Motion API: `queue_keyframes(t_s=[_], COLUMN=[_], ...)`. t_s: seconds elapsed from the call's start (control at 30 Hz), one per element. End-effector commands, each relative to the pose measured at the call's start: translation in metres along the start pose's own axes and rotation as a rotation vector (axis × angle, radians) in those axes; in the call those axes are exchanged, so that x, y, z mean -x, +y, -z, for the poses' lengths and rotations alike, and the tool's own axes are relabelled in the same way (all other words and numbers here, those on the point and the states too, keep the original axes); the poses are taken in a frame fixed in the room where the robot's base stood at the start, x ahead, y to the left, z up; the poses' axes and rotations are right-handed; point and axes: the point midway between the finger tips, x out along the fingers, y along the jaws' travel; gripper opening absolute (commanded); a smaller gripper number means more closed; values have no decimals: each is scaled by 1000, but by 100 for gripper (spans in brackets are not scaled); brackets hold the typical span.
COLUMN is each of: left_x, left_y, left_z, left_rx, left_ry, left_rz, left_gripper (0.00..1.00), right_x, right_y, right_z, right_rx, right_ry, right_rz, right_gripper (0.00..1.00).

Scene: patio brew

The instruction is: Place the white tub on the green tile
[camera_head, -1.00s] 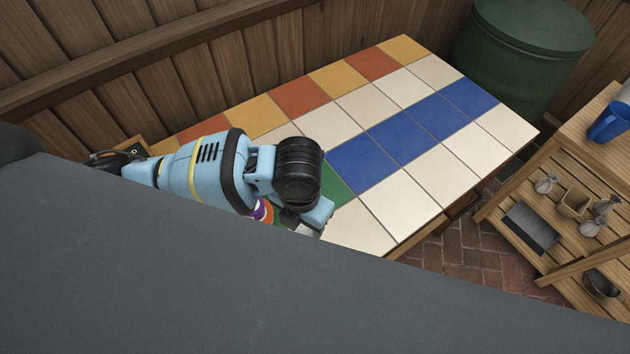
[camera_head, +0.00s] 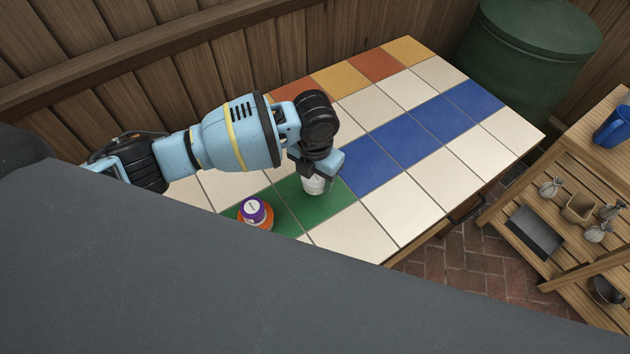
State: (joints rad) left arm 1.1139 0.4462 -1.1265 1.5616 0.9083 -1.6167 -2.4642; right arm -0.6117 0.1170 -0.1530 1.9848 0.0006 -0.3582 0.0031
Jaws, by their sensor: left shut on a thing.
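My left gripper (camera_head: 320,172) comes in from the left and is shut on the white tub (camera_head: 314,185), whose upper part the fingers hide. The tub is over or on the green tile (camera_head: 318,207) next to the blue tiles; I cannot tell whether its base touches. A purple tub with a white lid label (camera_head: 253,209) stands on an orange round piece (camera_head: 263,222), to the left on the green area. My right gripper does not show.
The tiled table has blue tiles (camera_head: 413,139) and bare white tiles (camera_head: 405,205) to the right. A green barrel (camera_head: 530,50) stands behind. A wooden shelf (camera_head: 545,225) at the right holds a blue cup (camera_head: 614,127), small sacks and a grey tray. My own grey body covers the lower left.

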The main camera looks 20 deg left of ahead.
Motion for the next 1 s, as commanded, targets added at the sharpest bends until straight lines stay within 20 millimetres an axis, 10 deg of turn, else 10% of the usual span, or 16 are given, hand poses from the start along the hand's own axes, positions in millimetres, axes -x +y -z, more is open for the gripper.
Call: queue_keyframes(t_s=[0.6, 0.63, 0.77, 1.0], left_x=[-29, -29, -28, -28], left_y=[-1, -1, -1, -1], left_z=[2, 2, 2, 2], left_rx=[-1, -1, -1, -1], left_ry=[3, 3, 2, 2], left_rz=[0, 0, 0, 0], left_gripper=[35, 58, 75, 79], right_x=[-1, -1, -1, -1], right_y=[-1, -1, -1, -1], right_z=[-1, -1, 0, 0], right_rx=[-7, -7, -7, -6], right_ry=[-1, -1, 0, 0], right_rz=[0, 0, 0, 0], right_gripper=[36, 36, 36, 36])
